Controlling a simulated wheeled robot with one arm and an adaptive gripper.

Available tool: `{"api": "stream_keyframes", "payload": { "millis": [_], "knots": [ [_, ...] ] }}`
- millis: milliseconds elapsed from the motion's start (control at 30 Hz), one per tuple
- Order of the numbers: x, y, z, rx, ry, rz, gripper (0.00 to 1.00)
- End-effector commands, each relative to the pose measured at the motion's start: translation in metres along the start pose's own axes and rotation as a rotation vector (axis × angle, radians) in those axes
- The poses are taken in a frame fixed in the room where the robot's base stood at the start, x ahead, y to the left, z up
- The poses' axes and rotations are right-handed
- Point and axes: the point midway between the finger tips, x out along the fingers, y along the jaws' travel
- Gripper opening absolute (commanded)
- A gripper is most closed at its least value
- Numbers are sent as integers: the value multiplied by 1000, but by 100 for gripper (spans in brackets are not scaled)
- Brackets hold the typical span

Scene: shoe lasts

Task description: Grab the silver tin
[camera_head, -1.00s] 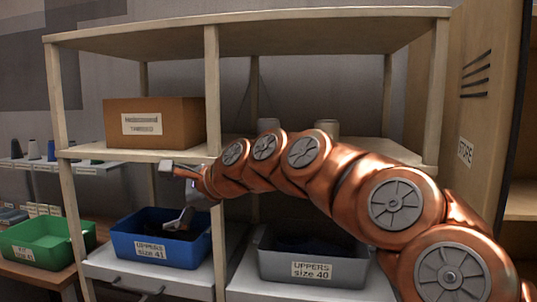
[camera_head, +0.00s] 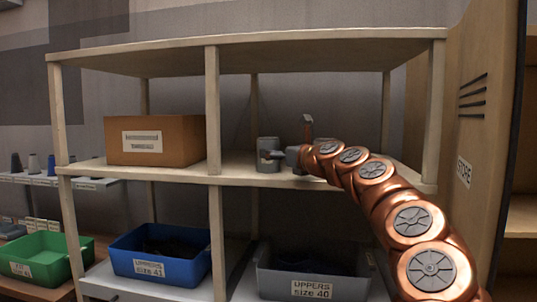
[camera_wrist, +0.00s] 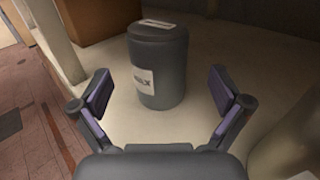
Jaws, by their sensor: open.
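The silver tin (camera_head: 268,146) is a dull grey cylinder with a lid. It stands upright on the middle shelf, right of the centre post. In the wrist view the tin (camera_wrist: 170,70) has a white label on its side and a paper strip on top. In the wrist view my gripper (camera_wrist: 160,92) is open, with one finger on each side of the picture. The tin stands ahead, in line with the gap, with clear space on both sides.
A pale rounded object (camera_wrist: 292,135) is close to the right finger in the wrist view. A cardboard box (camera_head: 155,140) stands left of the shelf post (camera_head: 213,110). A blue bin (camera_head: 160,255) and a grey bin (camera_head: 313,273) sit below.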

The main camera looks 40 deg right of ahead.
Motion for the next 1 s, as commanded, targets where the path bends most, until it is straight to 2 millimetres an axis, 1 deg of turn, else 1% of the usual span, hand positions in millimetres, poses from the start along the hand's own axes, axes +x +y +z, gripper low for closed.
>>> {"api": "stream_keyframes", "payload": {
  "millis": [167,300,400,533,767,867,1000],
  "knots": [
    [20,2,2,0,0,3,100],
    [36,3,0,-1,2,5,100],
    [44,3,-1,-1,2,4,100],
    [48,2,-2,-2,1,2,100],
    [49,2,-2,-2,1,3,100],
    [48,2,-2,-2,1,3,92],
    [48,2,-2,-2,1,3,77]
  ]
}}
